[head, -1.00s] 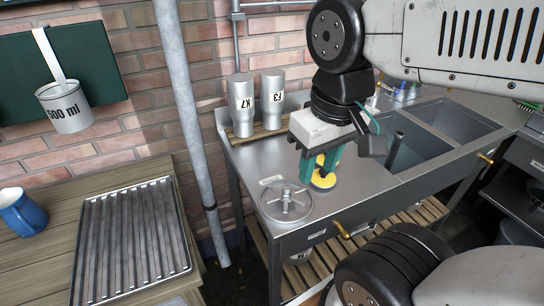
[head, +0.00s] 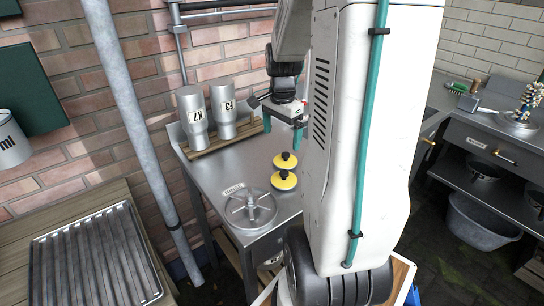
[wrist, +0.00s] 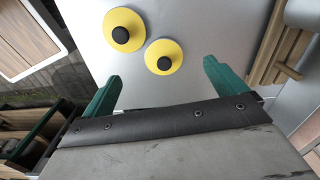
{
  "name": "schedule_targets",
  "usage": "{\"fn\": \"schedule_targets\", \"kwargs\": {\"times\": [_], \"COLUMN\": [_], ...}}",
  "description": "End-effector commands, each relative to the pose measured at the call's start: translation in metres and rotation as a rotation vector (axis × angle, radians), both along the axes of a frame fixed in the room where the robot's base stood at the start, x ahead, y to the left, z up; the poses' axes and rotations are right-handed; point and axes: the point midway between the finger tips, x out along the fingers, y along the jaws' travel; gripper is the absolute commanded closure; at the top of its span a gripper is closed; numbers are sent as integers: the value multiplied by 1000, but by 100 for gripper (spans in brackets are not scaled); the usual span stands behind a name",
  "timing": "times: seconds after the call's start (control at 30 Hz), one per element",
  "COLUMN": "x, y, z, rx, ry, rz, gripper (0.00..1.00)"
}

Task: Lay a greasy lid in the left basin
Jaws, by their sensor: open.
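Two round yellow lids with black knobs lie flat and close together on the steel worktop: a farther lid (head: 285,160) and a nearer lid (head: 284,180). In the wrist view they are a larger-looking lid (wrist: 124,30) and a smaller-looking lid (wrist: 164,57). I cannot tell grease on either. My gripper (head: 283,128) is open and empty, with teal fingers apart, above the worktop behind the lids. The wrist view shows its fingers (wrist: 160,88) on either side with nothing between them. The basins are hidden behind my arm in the head view.
A round spoked metal fixture (head: 250,209) sits at the worktop's front corner. Two steel churns marked KZ (head: 195,118) and F3 (head: 230,108) stand on a wooden rack behind. A grey pole (head: 130,130) rises left of the worktop. A ribbed tray (head: 95,262) lies on the wooden table.

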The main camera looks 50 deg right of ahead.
Motion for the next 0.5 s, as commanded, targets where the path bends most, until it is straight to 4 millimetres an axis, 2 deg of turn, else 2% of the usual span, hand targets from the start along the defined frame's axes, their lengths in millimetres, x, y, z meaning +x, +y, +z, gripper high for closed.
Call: {"fn": "schedule_targets", "kwargs": {"times": [0.03,0.13,0.5], "x": [-2,-4,-2], "y": [-11,-22,-25], "z": [-8,-17,-60], "rx": [4,5,8], "ry": [4,6,8], "rz": [-50,-105,-116], "gripper": [4,4,4]}}
